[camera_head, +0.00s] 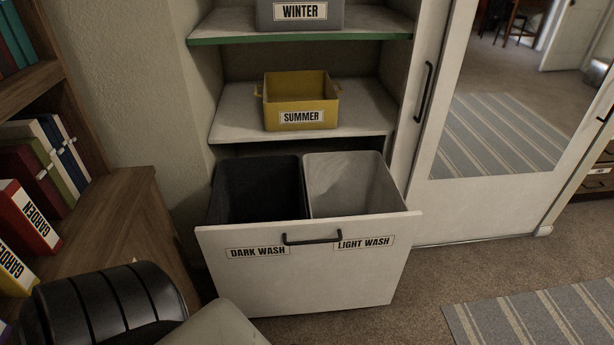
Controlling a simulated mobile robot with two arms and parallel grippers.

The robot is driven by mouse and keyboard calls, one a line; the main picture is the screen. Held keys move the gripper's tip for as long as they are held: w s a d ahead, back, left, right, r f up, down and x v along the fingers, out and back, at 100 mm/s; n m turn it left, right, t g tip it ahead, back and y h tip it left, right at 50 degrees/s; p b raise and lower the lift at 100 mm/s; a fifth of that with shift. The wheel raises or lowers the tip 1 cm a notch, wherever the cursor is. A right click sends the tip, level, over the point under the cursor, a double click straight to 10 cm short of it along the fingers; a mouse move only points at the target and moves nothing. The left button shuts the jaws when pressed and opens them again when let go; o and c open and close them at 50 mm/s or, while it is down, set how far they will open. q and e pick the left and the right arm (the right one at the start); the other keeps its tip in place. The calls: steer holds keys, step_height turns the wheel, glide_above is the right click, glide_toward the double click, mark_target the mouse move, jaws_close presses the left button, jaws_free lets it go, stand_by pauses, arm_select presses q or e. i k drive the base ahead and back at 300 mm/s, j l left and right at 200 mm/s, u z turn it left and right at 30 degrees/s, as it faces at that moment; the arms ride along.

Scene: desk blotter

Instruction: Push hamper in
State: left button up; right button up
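The hamper (307,270) is a pull-out drawer with a white front and a black bar handle (312,239). It stands pulled out from below the shelves. Behind its front are a dark bin (257,190) on the left and a light bin (352,184) on the right, both showing no contents. The front carries the labels "DARK WASH" and "LIGHT WASH". Part of my own arm, black and grey, shows at the bottom left, in front of and left of the hamper. Neither gripper's fingers are visible, and nothing of mine is seen touching the hamper.
A yellow "SUMMER" box (301,101) and a grey "WINTER" box (299,14) sit on shelves above. A wooden bookcase (127,225) with binders is close on the left. A mirrored white door (500,110) stands right. Carpet ahead of the hamper is clear; a striped rug (540,318) lies right.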

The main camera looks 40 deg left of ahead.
mark_target(275, 239)
steer(key=i+l+u, duration=0.1)
steer(key=i+u, duration=0.3)
steer(key=u, duration=1.25)
